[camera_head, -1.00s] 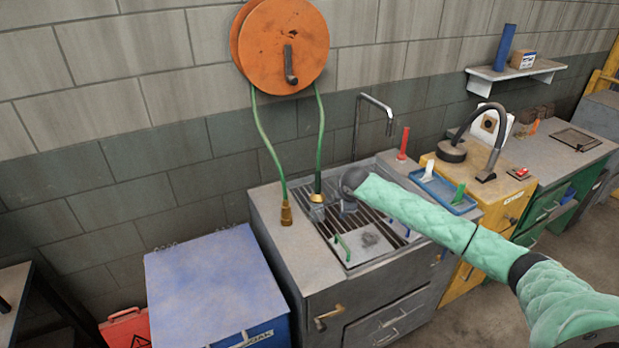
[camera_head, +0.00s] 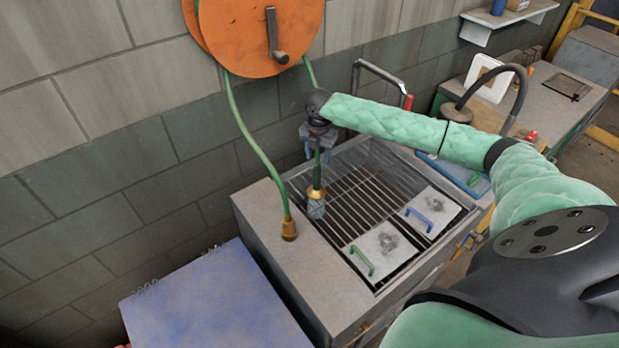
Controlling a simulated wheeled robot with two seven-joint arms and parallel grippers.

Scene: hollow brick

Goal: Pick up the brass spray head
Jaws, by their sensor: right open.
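The brass spray head (camera_head: 316,193) hangs on the green hose from the orange reel, with a brass collar and a grey, glassy-looking lower part. It hangs over the left part of the grated sink. My right gripper (camera_head: 318,153) is open and points down just above the spray head. The hose runs down behind or between its fingers; I cannot tell which. A gap shows between the fingers and the brass collar. A second brass fitting (camera_head: 289,229) stands on the left counter edge, joined to the other hose run. My left gripper is not in view.
The orange reel (camera_head: 255,35) is on the wall above. The grated sink (camera_head: 355,205) holds two plates with green and blue handles. A bent tap (camera_head: 375,68) stands behind. A blue box (camera_head: 215,300) stands at the left front. My right arm spans the right side.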

